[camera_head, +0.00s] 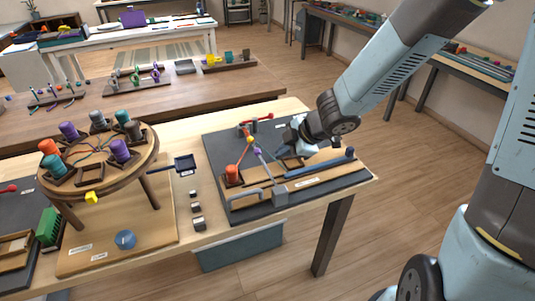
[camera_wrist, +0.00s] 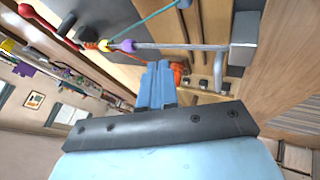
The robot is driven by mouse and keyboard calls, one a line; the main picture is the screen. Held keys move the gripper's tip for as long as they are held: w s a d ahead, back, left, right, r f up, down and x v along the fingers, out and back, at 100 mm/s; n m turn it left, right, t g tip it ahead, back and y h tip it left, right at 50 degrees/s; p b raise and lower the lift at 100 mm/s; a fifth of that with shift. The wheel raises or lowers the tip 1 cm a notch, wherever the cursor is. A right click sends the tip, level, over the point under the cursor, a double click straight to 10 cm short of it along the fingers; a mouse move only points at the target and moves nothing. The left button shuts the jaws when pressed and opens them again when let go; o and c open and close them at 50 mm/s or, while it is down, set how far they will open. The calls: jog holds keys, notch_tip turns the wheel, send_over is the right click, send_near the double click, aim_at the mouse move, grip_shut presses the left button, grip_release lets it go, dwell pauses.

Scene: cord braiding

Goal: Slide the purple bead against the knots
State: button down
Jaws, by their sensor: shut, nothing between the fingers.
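The purple bead (camera_wrist: 128,45) sits at the end of a pale grey rod or cord in the wrist view. It also shows in the head view (camera_head: 257,152) above the dark board. A yellow bead (camera_wrist: 103,46) is just left of it, with a small gap between them. Orange wraps that look like the knots (camera_wrist: 90,46) lie left of the yellow bead. My gripper (camera_wrist: 160,66) has its blue fingers together and empty, their tips below and right of the purple bead in the wrist view, apparently apart from it. In the head view my gripper (camera_head: 284,152) is right of the bead.
A grey block (camera_wrist: 243,40) stands at the right end of the rod. A red-orange spool (camera_head: 232,175) stands at the left of the wooden fixture on the dark board (camera_head: 218,150). A round braiding stand (camera_head: 100,150) with coloured bobbins is further left.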

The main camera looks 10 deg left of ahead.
aim_at(257, 152)
jog(key=shift+x, duration=3.75)
jog(key=shift+w+a+r, duration=0.1)
jog(key=shift+w+a, duration=0.4)
jog(key=shift+w, duration=0.35)
jog(key=shift+w+a, duration=0.5)
jog(key=shift+w, duration=0.35)
